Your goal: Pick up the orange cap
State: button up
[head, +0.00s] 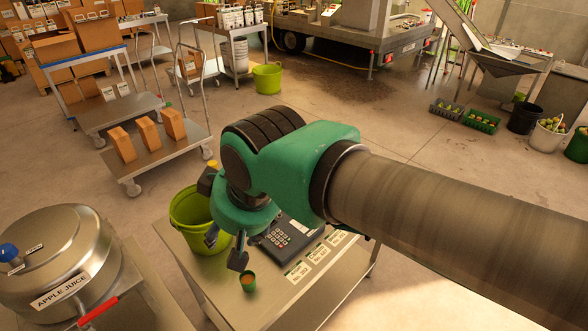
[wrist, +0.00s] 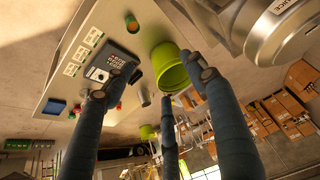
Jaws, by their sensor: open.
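My gripper (head: 225,250) hangs above the near end of the metal table, its fingers apart and empty. In the wrist view its long blue-grey fingers (wrist: 150,85) are spread wide. A small green cup-like thing with an orange-brown top or inside (head: 248,282) stands on the table just below the fingers. It also shows in the wrist view (wrist: 131,22), apart from the fingers. A small red-orange thing (wrist: 118,106) lies past the phone, partly behind a finger. I cannot tell for certain which is the orange cap.
A steel apple juice vessel (head: 55,262) is at the near left.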

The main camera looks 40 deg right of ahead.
jog(key=w+d+r+m+p, duration=0.1)
jog(key=w+d+r, duration=0.3)
jog(key=w, duration=0.5)
jog(key=w+d+f+m+g+h+p, duration=0.1)
jog(key=w+d+f+m+g+p, duration=0.2)
jog(key=w+d, duration=1.85)
jog(key=w+d+f+p, duration=0.1)
jog(key=w+d+f, duration=0.2)
jog(key=d+f, duration=0.15)
jog(key=w+d+f+m+p, duration=0.1)
jog(key=w+d+f, duration=0.15)
jog(key=d, duration=0.35)
jog(key=w+d+f+p, duration=0.1)
jog(key=w+d+f, duration=0.1)
jog(key=d+f, duration=0.25)
jog(key=d+f+m+g+p, duration=0.1)
jog(key=d+f, duration=1.4)
jog(key=d, duration=0.2)
jog(key=shift+w+m, duration=0.3)
jog(key=shift+w, duration=0.05)
jog(key=shift+f, duration=0.1)
jog(key=shift+w+d+f+p, duration=0.1)
jog(key=shift+w+f, duration=0.05)
jog(key=shift+f, duration=1.25)
jog(key=shift+w+d+f+p, duration=0.1)
jog(key=shift+w+f, duration=0.05)
jog(key=shift+f, duration=1.25)
jog(key=shift+w+f+p, duration=0.1)
jog(key=shift+w+f, duration=0.05)
jog(key=shift+f, duration=1.25)
